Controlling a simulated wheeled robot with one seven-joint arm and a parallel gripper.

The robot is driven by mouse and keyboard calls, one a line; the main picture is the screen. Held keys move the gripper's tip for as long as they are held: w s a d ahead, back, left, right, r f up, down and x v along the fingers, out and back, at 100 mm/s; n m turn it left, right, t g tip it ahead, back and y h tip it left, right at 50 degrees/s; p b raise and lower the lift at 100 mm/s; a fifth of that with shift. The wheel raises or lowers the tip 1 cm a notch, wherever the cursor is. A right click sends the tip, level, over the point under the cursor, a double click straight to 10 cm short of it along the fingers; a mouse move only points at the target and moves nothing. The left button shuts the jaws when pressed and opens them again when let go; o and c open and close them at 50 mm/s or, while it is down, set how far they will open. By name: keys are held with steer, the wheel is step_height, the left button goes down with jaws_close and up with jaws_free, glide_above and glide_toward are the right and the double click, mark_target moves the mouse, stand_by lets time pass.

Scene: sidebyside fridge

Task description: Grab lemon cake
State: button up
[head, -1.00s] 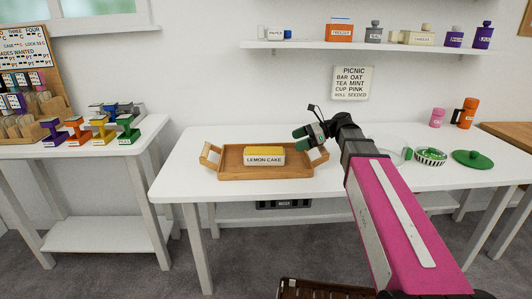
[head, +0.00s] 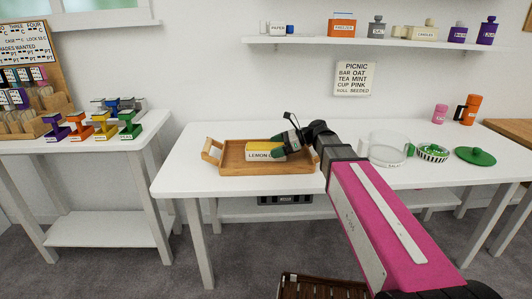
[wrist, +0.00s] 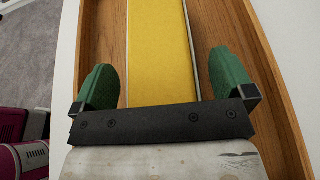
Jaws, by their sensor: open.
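The lemon cake (head: 259,152) is a yellow-topped block with a white label on its side. It sits in a wooden tray (head: 232,168) with handles on the white table. In the wrist view the cake (wrist: 160,50) runs between the two green fingers of my gripper (wrist: 165,85), with a gap on each side. My gripper (head: 285,143) is open, at the right end of the cake in the head view, and hides part of it and its label. Whether the fingers are down beside the cake or still above it, I cannot tell.
The tray's raised rim and right handle are close to my gripper. A glass bowl (head: 389,149), a small striped bowl (head: 432,152) and a green lid (head: 475,156) stand to the right. A shelf (head: 375,43) with several containers hangs above. The table's left front is clear.

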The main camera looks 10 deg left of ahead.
steer(key=shift+a, duration=0.1)
steer(key=c, duration=1.2)
steer(key=shift+c, duration=0.3)
steer(key=shift+r, duration=0.15)
